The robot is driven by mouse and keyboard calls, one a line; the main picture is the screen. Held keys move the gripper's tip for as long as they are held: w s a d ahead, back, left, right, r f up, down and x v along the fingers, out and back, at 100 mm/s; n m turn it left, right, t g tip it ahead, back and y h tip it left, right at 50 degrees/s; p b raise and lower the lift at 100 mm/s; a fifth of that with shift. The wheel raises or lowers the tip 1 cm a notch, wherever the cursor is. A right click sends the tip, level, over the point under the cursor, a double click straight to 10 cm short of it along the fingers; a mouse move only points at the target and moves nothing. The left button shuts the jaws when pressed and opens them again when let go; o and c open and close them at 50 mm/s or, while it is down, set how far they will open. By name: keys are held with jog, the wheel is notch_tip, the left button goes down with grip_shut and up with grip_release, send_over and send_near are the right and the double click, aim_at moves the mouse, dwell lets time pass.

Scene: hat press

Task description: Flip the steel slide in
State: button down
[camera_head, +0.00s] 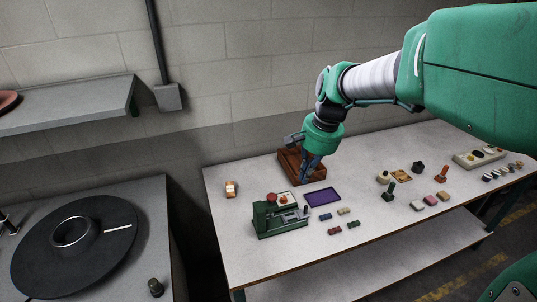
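A green bench device (265,224) stands on the white table near its left front. A small grey metal part (292,217), possibly the steel slide, lies along its top right; its exact position is too small to tell. A red round knob and a pale panel (290,198) show just behind the device. My gripper (308,177) points down above the table, behind and to the right of the device, in front of a brown wooden box (288,160). It looks apart from the device. Its fingers are dark and small, so I cannot tell whether they are open or shut.
A purple tray (322,197) lies right of the device, with several small blocks in front. Stamps and blocks, including a green stamp (389,192), fill the table's right side. A separate table (150,205) holds a black disc (105,255).

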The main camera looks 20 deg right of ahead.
jog(key=w+d+f+m+g+y+p, duration=0.1)
jog(key=w+d+f+m, duration=0.3)
jog(key=d+f, duration=0.6)
jog(key=w+d+f+m+g+y+p, duration=0.1)
jog(key=w+d+f+m+y+p, duration=0.1)
jog(key=w+d+f+m, duration=0.3)
jog(key=shift+w+d+f+p, duration=0.55)
jog(key=shift+w+d+f, duration=1.65)
jog(key=shift+d+f, duration=0.65)
jog(key=shift+d+r, duration=0.1)
jog(key=shift+d, duration=0.05)
jog(key=b+x, duration=0.2)
jog(key=x, duration=0.7)
jog(key=a, duration=0.3)
jog(key=shift+f+b, duration=0.35)
jog(key=shift+a, duration=0.75)
